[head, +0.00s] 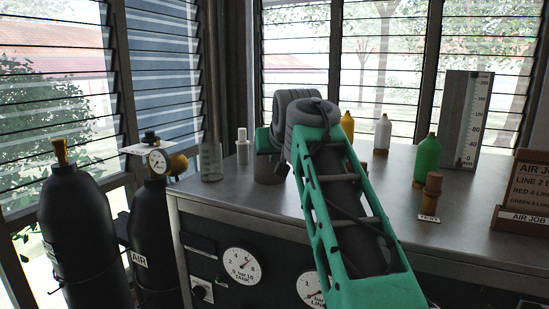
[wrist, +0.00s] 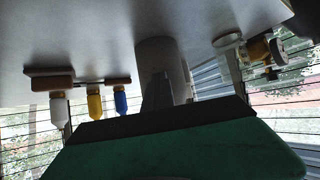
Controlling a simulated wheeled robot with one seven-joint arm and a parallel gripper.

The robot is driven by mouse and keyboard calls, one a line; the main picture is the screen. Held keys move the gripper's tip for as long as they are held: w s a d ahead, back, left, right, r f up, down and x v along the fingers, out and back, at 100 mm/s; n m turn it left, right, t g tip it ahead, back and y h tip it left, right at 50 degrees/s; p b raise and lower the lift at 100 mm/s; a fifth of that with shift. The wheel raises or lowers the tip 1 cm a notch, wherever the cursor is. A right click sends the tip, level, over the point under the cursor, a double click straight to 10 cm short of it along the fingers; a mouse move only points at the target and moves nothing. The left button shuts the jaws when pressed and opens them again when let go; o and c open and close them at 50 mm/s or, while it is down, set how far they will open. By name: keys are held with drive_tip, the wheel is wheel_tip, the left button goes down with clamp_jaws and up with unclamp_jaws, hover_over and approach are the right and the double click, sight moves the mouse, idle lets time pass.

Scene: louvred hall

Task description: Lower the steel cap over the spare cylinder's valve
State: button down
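The likely spare cylinder, black with a bare brass valve (head: 60,151), stands at the far left in the head view; its body (head: 80,235) is upright beside the bench. A grey cylindrical thing, apparently the steel cap (head: 270,170), stands on the bench top, partly hidden by my arm. It also shows in the wrist view as a grey cylinder (wrist: 160,60), upside down in that picture. My gripper (wrist: 157,92) is close to it, with a dark finger overlapping its lower part in the picture. My arm hides the fingers in the head view, so the grip is unclear.
A second black cylinder (head: 153,235) labelled AIR carries a gauge (head: 157,161). On the bench (head: 225,195) are a glass jar (head: 211,162), a white bottle (head: 383,132), a green bottle (head: 427,158), an upright scale (head: 463,120) and a sign (head: 522,190). Louvred windows stand behind.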

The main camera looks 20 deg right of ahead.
wheel_tip(320, 180, up, 2)
drive_tip(key=shift+r+p, duration=0.25)
drive_tip(key=shift+p, duration=0.8)
drive_tip(key=c, duration=1.7)
unclamp_jaws()
